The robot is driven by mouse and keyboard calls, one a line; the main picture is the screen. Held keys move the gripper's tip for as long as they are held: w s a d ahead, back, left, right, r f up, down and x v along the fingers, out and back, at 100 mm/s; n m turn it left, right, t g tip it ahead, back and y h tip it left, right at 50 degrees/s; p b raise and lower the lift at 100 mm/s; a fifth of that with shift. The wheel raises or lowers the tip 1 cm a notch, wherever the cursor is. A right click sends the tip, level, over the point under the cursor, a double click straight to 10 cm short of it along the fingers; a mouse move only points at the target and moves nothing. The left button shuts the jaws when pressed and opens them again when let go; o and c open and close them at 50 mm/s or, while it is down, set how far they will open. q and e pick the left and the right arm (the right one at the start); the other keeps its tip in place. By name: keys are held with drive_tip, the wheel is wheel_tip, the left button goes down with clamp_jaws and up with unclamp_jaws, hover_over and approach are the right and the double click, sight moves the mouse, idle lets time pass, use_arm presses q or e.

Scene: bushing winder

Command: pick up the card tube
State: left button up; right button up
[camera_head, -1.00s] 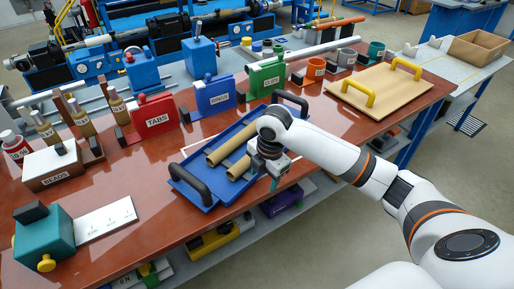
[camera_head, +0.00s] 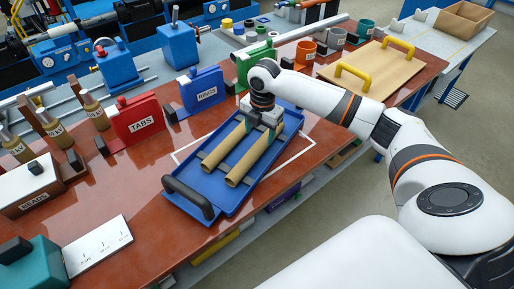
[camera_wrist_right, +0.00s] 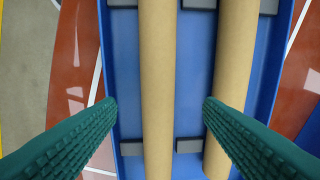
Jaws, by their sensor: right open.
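Two tan card tubes lie side by side in a blue tray (camera_head: 185,190), the left one (camera_head: 222,146) and the right one (camera_head: 253,160). My right gripper (camera_head: 264,122) is over the far end of the tray, pointing down. In the right wrist view the gripper (camera_wrist_right: 159,105) is open and empty. Its green ribbed fingers straddle one tube (camera_wrist_right: 158,60), with gaps on both sides. The right finger partly covers the other tube (camera_wrist_right: 236,60). I cannot tell the height of the fingertips over the tubes. My left gripper is not in view.
The tray has a dark handle (camera_head: 188,197) at its near end. Red TABS (camera_head: 140,122) and blue RINGS (camera_head: 202,92) holders stand to its left. A wooden board with yellow handles (camera_head: 352,78) lies at the back right.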

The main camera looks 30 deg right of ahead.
sight(259, 144)
drive_tip(key=shift+w+f, duration=0.1)
drive_tip(key=shift+f, duration=0.6)
wheel_tip(259, 144, down, 4)
drive_tip(key=shift+r+p, duration=0.25)
drive_tip(key=shift+p, duration=0.4)
drive_tip(key=shift+f, duration=0.5)
drive_tip(key=shift+a, duration=0.1)
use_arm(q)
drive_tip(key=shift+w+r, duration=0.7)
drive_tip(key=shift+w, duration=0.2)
use_arm(e)
drive_tip(key=c, duration=1.1)
